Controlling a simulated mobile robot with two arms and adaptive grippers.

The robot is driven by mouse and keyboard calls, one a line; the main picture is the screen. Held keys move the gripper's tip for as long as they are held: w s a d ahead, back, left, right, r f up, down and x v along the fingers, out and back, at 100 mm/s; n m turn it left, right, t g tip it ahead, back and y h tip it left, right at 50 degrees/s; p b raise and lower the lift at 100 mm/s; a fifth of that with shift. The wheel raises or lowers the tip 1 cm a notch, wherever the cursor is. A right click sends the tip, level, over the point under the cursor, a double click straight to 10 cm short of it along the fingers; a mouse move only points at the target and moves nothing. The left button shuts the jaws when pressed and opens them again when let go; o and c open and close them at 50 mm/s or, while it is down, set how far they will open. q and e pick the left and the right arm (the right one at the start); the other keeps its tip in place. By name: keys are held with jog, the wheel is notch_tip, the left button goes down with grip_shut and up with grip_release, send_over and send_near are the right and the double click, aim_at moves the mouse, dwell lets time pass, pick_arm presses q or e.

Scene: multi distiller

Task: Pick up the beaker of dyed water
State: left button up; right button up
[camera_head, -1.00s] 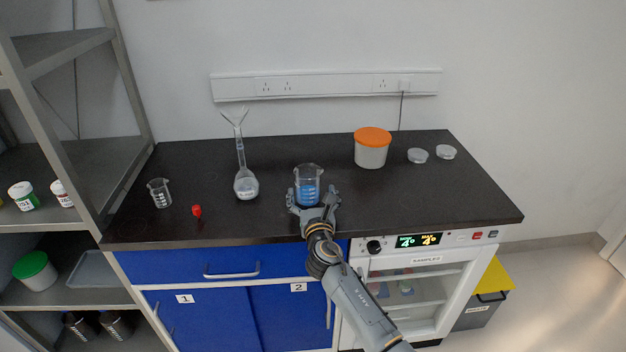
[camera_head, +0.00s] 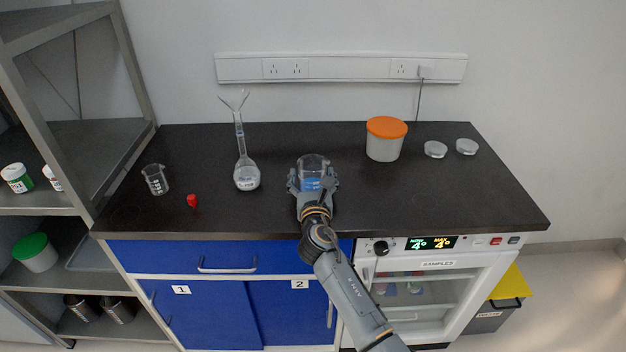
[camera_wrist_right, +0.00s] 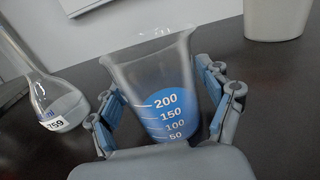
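The beaker of dyed water (camera_head: 312,168) is clear glass with blue liquid and stands upright on the dark bench. In the right wrist view the beaker (camera_wrist_right: 165,100) fills the middle, its blue liquid reaching about the 200 mark. My right gripper (camera_head: 313,185) comes from the front, low over the bench, with one finger on each side of the beaker. The right wrist view shows my right gripper (camera_wrist_right: 165,112) spread, with narrow gaps between its blue pads and the glass. My left gripper is not in view.
A flask (camera_head: 246,175) with a funnel stands left of the beaker, with a small red object (camera_head: 192,200) and an empty beaker (camera_head: 156,180) farther left. The bench's front right is clear.

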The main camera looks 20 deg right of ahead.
jog(key=c, duration=0.9)
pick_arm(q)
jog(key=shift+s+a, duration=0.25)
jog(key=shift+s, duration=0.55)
pick_arm(e)
jog(key=shift+r, duration=0.1)
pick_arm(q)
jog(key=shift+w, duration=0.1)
